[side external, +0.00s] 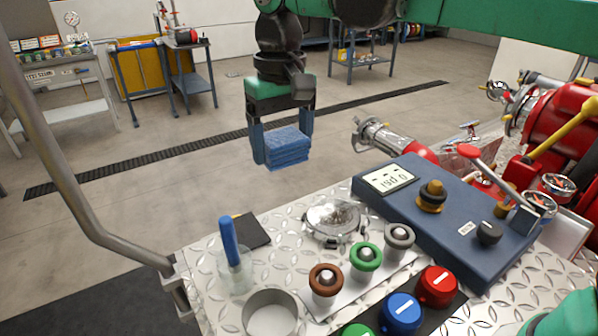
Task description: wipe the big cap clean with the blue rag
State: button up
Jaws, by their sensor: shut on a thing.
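My gripper (284,140) is shut on the folded blue rag (288,149), which sits between its two blue fingers. The gripper and rag hang in the air beyond the far edge of the diamond-plate deck (290,236), up and to the left of the big cap. The big cap (333,219) is a round silver lid with clips at its rim, lying on the deck. Its top shows dark, mottled patches. The rag and the cap are apart.
A clear cup with a blue-handled tool (232,250) stands near a black pad (250,231). A metal ring (270,312) and brown, green and grey knobs (365,256) are nearer. A blue console (450,215) and red piping (565,125) lie right. A rail (80,190) stands left.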

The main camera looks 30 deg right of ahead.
jog(key=c, duration=0.4)
jog(key=w+d+f, duration=0.2)
jog(key=d+f, duration=0.3)
jog(key=d, duration=0.3)
send_over(350, 209)
notch_tip(350, 209, down, 5)
jog(key=shift+w+f, duration=0.2)
jog(key=shift+f, duration=1.55)
jog(key=shift+w+f, duration=0.2)
jog(key=shift+f, duration=1.55)
jog(key=shift+a+f, duration=0.1)
jog(key=shift+a, duration=3.65)
jog(key=shift+d, duration=3.75)
jog(key=shift+s, duration=0.35)
jog(key=shift+a, duration=3.75)
jog(key=shift+d, duration=3.75)
jog(key=shift+r, duration=4)
